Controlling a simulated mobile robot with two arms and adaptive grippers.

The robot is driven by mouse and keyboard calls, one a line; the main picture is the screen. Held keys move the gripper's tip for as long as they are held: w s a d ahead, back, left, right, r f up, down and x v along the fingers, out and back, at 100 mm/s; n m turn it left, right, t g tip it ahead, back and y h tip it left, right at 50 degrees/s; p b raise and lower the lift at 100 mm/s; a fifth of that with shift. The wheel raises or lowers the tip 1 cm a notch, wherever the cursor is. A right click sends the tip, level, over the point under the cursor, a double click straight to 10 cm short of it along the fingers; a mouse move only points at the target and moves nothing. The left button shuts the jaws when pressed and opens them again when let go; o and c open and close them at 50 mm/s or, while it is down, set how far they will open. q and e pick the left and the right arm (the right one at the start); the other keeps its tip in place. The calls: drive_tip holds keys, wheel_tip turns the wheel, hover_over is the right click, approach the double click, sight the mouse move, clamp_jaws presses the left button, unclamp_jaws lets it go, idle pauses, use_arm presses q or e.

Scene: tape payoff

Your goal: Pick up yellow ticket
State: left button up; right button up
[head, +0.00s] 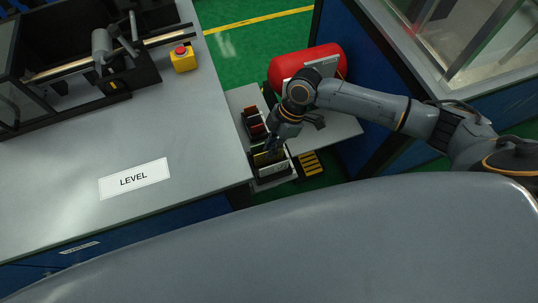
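My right gripper (273,145) points down over the near end of a dark holder (270,183) on a small grey side table. A small dull-yellow piece (264,159), which looks like the yellow ticket, shows in the holder just below the fingertips. The fingers are small and dark here, and I cannot tell whether they are apart or touching the piece. My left gripper is not in view.
Reddish-brown pieces (254,127) sit in slots farther back on the side table (340,132). A red tank (310,64) stands behind my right wrist. A large grey bench (80,130) with a LEVEL label (134,179) and a yellow stop-button box (183,60) lies left.

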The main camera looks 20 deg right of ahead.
sight(260, 159)
drive_tip(key=shift+x, duration=1.2)
clamp_jaws()
